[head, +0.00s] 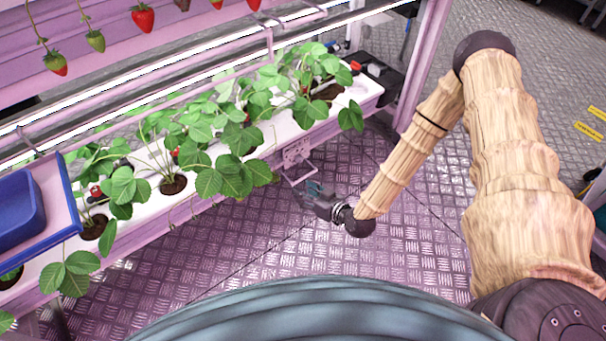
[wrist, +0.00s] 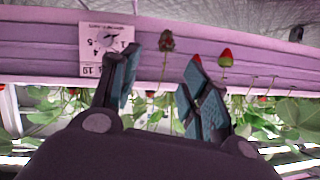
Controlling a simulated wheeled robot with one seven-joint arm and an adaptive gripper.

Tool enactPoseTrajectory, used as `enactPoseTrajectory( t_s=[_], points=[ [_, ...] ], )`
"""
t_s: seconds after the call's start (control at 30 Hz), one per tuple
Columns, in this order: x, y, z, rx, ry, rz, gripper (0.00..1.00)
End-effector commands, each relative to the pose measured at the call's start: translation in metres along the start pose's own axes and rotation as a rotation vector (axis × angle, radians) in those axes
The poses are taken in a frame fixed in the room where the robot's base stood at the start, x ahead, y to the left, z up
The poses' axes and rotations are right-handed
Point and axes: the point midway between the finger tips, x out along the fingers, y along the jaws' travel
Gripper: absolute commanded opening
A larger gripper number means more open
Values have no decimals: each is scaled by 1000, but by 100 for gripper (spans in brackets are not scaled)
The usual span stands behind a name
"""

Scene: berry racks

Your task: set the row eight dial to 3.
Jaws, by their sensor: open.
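In the wrist view a pale dial plate (wrist: 90,58) is fixed to the pink rack beam, left of the fingers. It carries a small grey dial knob (wrist: 106,39) with digits around it and a row label in the lower corner. The left finger overlaps the plate's right edge in the picture. The label and the knob's setting are too small to read surely. My gripper (wrist: 164,58) is open, with nothing between its teal fingers. In the head view my gripper (head: 311,189) is low in front of the rack, below and right of a small pale plate (head: 297,152) on its side.
A white planting trough (head: 140,188) with leafy strawberry plants (head: 220,125) runs along the rack above my gripper. A blue tray (head: 18,205) stands at left. In the wrist view a strawberry (wrist: 226,56) shows beside the right finger. Metal floor (head: 400,235) is clear.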

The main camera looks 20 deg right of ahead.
Motion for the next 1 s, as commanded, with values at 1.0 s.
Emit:
enactPoseTrajectory(
  t_s=[1.0],
  points=[
    [68,109,19,-182,378,83,46]
  ],
)
